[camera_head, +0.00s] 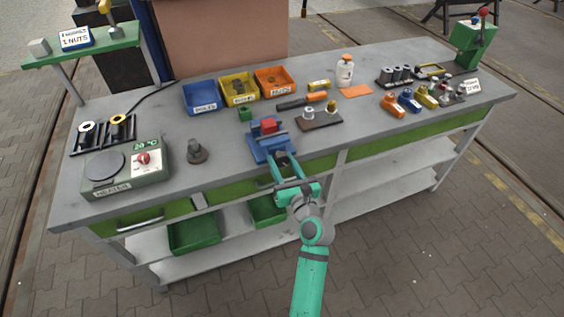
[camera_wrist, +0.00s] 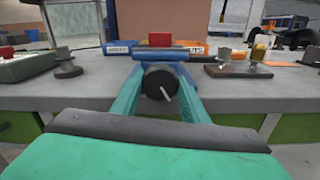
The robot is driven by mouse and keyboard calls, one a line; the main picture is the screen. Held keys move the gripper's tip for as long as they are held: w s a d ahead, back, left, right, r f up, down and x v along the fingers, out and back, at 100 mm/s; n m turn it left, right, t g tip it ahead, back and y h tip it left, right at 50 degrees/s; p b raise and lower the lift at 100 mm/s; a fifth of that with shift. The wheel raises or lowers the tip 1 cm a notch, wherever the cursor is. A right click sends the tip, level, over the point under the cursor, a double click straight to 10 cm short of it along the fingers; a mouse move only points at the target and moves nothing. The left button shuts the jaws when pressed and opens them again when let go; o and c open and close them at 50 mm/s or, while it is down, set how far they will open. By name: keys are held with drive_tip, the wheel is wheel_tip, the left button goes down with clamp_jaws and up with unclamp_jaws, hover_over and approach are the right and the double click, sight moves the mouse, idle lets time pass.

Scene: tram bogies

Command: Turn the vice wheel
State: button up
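The blue vice (camera_head: 268,140) with a red block (camera_head: 269,126) on top stands at the front edge of the bench. Its dark round wheel (camera_wrist: 160,81) faces me and carries a pale slanted mark or bar. My gripper (camera_head: 284,162) reaches in level from the front. In the wrist view its two teal fingers (camera_wrist: 160,88) stand left and right of the wheel, with the wheel filling nearly all the space between them. Whether the fingers press on it I cannot tell. The red block also shows behind the wheel in the wrist view (camera_wrist: 160,39).
A hotplate (camera_head: 122,168) and a dark knobbed weight (camera_head: 196,152) stand left of the vice. A brown board (camera_head: 319,120) with small parts lies to its right. Blue (camera_head: 202,98), yellow (camera_head: 239,87) and orange (camera_head: 275,81) bins stand behind. The floor in front is clear.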

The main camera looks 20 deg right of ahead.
drive_tip(key=c, duration=0.3)
drive_tip(key=n, duration=0.5)
drive_tip(key=shift+d+n, duration=0.1)
drive_tip(key=shift+n, duration=2)
drive_tip(key=o, duration=1)
drive_tip(key=shift+o, duration=0.2)
